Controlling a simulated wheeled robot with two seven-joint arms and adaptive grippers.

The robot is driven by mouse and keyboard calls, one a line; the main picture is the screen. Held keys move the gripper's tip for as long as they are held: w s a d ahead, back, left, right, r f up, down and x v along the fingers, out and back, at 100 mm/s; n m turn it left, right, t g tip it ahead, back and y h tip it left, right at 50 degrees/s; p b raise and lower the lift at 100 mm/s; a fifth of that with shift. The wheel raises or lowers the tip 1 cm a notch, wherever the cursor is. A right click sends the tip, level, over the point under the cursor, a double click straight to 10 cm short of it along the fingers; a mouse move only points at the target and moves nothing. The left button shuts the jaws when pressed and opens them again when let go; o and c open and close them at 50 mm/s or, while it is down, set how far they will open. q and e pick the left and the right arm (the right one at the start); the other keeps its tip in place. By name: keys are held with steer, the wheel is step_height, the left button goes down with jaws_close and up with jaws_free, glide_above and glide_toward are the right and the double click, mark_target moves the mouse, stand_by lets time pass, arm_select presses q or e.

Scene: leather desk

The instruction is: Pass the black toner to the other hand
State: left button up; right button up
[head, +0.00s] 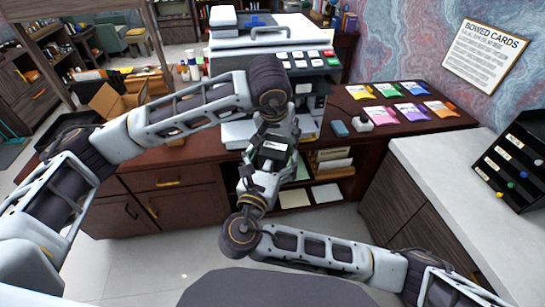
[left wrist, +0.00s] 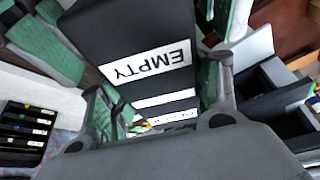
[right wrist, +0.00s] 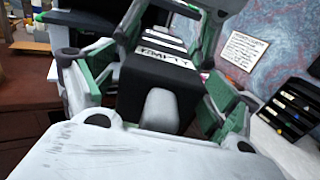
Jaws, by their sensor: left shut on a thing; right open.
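The black toner (head: 272,147), a dark block with white labels, is held in the air between my two grippers in front of the printer. Its "EMPTY" label reads clearly in the left wrist view (left wrist: 150,66); the toner also fills the middle of the right wrist view (right wrist: 155,88). My left gripper (left wrist: 160,98) is shut on it, green-padded fingers at both sides. My right gripper (right wrist: 162,96) is open, its green-padded fingers on either side of the toner's near end. Whether the right pads touch it I cannot tell.
A large white printer (head: 275,50) stands on the brown desk (head: 180,148) behind the grippers. Colored card packs (head: 400,103) lie on the desk at the right. A white counter (head: 440,165) holds a black drawer rack (head: 515,165). The floor below is clear.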

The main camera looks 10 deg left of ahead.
steer(key=shift+c, duration=0.5)
steer(key=c, duration=1.2)
arm_select(q)
steer(key=o, duration=1.3)
arm_select(e)
steer(key=shift+c, duration=0.3)
arm_select(q)
steer(key=shift+v, duration=6)
